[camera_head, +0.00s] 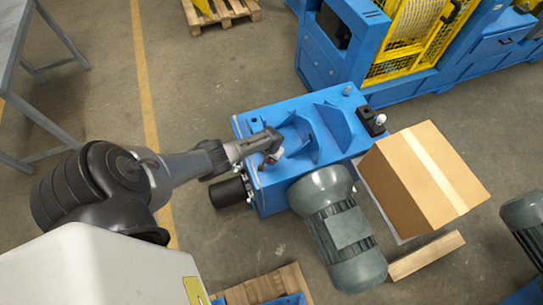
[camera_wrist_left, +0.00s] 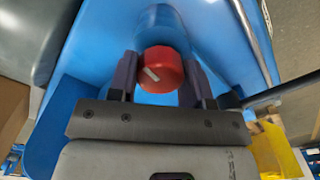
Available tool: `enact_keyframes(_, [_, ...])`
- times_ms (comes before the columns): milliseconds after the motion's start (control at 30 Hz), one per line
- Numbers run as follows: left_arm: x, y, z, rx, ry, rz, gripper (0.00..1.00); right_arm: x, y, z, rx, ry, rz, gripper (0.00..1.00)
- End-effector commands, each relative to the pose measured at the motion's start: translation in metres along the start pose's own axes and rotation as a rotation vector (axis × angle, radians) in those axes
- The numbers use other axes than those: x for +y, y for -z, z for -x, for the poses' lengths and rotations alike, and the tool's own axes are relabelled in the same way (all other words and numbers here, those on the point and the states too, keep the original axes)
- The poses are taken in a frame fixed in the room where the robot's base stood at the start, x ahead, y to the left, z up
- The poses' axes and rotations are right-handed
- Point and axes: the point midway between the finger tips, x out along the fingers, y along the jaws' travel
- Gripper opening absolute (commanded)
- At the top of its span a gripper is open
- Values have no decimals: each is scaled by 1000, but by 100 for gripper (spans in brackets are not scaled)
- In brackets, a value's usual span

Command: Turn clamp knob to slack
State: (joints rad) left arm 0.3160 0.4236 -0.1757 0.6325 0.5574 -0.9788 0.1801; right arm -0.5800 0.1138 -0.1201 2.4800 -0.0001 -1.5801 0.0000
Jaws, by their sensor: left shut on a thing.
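The clamp knob (camera_wrist_left: 162,70) is a round red knob with a white mark on its face, in the middle of the left wrist view. My left gripper (camera_wrist_left: 160,78) has one finger on each side of the knob and is shut on it. In the head view my left gripper (camera_head: 272,150) reaches in from the left over the blue machine base (camera_head: 243,128), and the knob is mostly hidden there. The white mark on the knob runs diagonally in the wrist view. My right gripper is not in view.
A grey motor (camera_head: 337,225) stands close to the front of the base. A cardboard box (camera_head: 425,180) stands at its right. A dark cylinder (camera_head: 228,193) sits at its left. A blue machine with yellow mesh (camera_head: 405,35) is behind.

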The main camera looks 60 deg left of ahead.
Motion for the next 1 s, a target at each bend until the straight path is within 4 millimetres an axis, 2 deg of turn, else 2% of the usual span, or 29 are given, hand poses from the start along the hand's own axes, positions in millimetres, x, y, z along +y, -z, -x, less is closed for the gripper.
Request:
enact_keyframes(300, [1, 1, 2, 0, -1, 83, 22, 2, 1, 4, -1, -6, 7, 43])
enact_keyframes(767, [1, 1, 2, 0, -2, 94, 22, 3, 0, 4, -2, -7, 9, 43])
enact_keyframes(800, [1, 1, 2, 0, -2, 94, 46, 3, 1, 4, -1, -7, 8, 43])
enact_keyframes(1000, [0, 1, 1, 0, -1, 93, 65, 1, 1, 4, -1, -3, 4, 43])
